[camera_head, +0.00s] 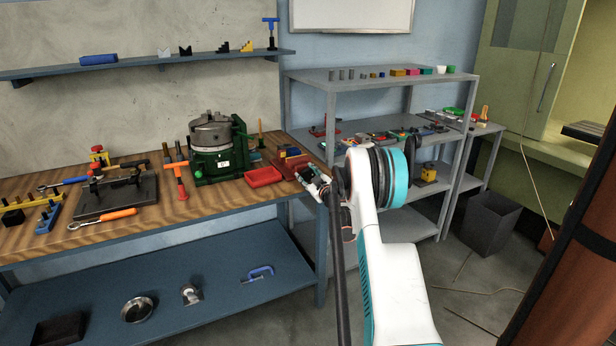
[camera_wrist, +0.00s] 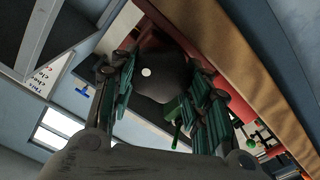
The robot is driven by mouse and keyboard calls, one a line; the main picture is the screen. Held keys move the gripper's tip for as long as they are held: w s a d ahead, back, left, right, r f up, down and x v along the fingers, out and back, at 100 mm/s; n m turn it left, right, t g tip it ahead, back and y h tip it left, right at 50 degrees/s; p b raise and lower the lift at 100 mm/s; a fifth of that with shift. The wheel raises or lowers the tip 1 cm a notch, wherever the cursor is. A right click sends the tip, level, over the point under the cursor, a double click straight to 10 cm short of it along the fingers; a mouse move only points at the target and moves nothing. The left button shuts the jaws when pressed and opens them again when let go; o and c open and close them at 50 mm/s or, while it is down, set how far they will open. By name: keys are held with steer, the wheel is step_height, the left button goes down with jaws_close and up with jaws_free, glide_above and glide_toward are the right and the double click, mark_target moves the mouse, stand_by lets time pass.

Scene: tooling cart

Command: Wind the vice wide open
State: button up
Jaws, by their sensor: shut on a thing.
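The red vice (camera_head: 289,162) sits at the right end of the wooden bench, partly hidden by my gripper and arm. My gripper (camera_head: 316,184) is at the vice's near right side. In the wrist view, red parts of it (camera_wrist: 188,48) show behind the fingers. A dark rounded part with a white dot (camera_wrist: 160,82), apparently the vice's handle end, lies between my gripper's fingers (camera_wrist: 162,108). The fingers are closed on it, though the exact contact is hard to see. The opening between the vice's jaws cannot be made out.
An orange-handled tool (camera_head: 180,180) stands farther left. A grey shelf rack (camera_head: 400,84) with small parts is close behind my arm. A dark bin (camera_head: 490,228) stands on the floor.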

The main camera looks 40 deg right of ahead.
steer(key=shift+n, duration=0.3)
steer(key=o, duration=1.1)
steer(key=shift+w, duration=0.1)
steer(key=shift+c, duration=0.2)
